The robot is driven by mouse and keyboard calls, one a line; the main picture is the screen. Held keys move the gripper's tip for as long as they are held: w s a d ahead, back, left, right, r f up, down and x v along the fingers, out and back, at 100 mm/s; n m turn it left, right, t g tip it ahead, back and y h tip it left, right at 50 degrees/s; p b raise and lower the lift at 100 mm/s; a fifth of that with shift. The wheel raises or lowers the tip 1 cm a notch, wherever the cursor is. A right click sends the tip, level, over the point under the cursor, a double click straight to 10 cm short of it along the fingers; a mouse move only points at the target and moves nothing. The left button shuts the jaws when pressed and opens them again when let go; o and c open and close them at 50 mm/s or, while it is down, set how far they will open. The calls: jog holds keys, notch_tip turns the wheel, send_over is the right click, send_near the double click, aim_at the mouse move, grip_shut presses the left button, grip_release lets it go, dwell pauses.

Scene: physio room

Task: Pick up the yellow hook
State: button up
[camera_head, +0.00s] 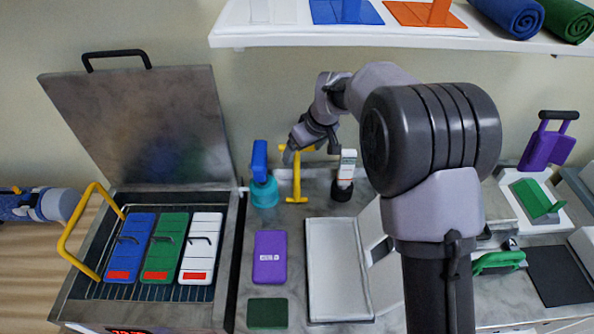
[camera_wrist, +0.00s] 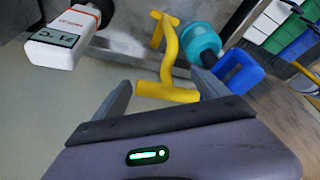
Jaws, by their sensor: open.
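The yellow hook (camera_head: 297,180) stands upright on the counter near the back wall, with a crossbar at its top and a small foot. My gripper (camera_head: 295,150) is at its top in the head view and partly covers it. In the wrist view the yellow hook (camera_wrist: 168,64) runs away from the camera, its near bar lying between the fingertips of my gripper (camera_wrist: 163,90). The jaws are open. I cannot tell whether either finger touches the bar.
A teal-based blue tool (camera_head: 264,185) stands close left of the hook, and a white device with a display (camera_head: 347,168) close right. A purple pack (camera_head: 269,257) and white tray (camera_head: 335,268) lie in front. An open metal heater (camera_head: 60,310) holds coloured packs. A shelf (camera_head: 400,38) hangs above.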

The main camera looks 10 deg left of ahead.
jog(key=shift+w+a, duration=0.25)
jog(key=b+x, duration=0.1)
jog(key=x, duration=0.4)
jog(key=shift+w+a, duration=0.15)
jog(key=shift+a, duration=0.05)
grip_shut()
